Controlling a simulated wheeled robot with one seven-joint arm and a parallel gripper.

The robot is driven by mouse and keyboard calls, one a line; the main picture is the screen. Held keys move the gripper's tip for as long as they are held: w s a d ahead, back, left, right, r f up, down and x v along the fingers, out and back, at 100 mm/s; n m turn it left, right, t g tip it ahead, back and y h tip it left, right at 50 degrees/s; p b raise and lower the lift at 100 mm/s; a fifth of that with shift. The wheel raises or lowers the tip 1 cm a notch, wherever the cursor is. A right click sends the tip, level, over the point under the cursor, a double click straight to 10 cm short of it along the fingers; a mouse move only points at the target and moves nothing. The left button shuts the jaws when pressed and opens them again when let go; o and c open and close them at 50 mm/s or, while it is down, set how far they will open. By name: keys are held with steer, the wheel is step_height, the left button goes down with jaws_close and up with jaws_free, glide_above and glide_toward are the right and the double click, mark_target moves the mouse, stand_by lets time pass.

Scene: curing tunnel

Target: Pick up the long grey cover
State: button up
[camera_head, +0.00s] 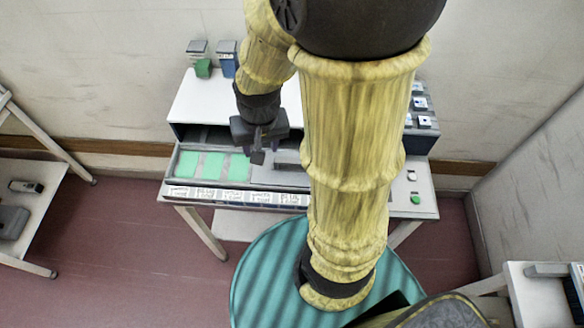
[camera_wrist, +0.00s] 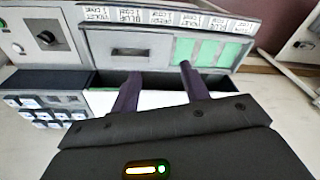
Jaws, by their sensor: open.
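The long grey cover (camera_head: 264,176) lies flat in the bench top, to the right of the green panels in the head view, partly hidden behind my arm. In the wrist view the cover (camera_wrist: 158,47) shows with a dark handle (camera_wrist: 130,51) on it. My gripper (camera_head: 258,157) is above the bench near the left part of the cover. In the wrist view its two fingers (camera_wrist: 158,73) are apart with nothing between them, and they point toward the cover. I cannot tell the exact height gap.
Green panels (camera_head: 212,166) sit left of the cover, and a row of white labels (camera_head: 235,195) runs along the front edge. A raised white shelf (camera_head: 205,104) stands behind. Small blocks (camera_head: 203,68) are at the back wall. A side table (camera_head: 40,200) stands left.

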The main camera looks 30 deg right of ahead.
steer(key=w+d+f+m+g+h+b, duration=0.2)
steer(key=w+m, duration=0.2)
steer(key=m, duration=0.6)
steer(key=w+d+f+m+g+h+b, duration=0.1)
steer(key=w+d+f+m+g+b, duration=0.1)
steer(key=m, duration=0.9)
steer(key=shift+w+d+f+m+h, duration=0.35)
steer(key=shift+w+d+f, duration=0.5)
steer(key=shift+w, duration=0.4)
steer(key=shift+f, duration=0.1)
glide_toward(291, 161)
steer(key=x, duration=0.5)
steer(key=shift+d+p, duration=0.15)
steer(key=shift+p, duration=0.15)
steer(key=shift+s+f, duration=0.1)
steer(key=shift+f, duration=0.15)
steer(key=shift+d, duration=0.1)
steer(key=p+x, duration=0.1)
steer(key=x, duration=0.4)
steer(key=shift+f, duration=0.1)
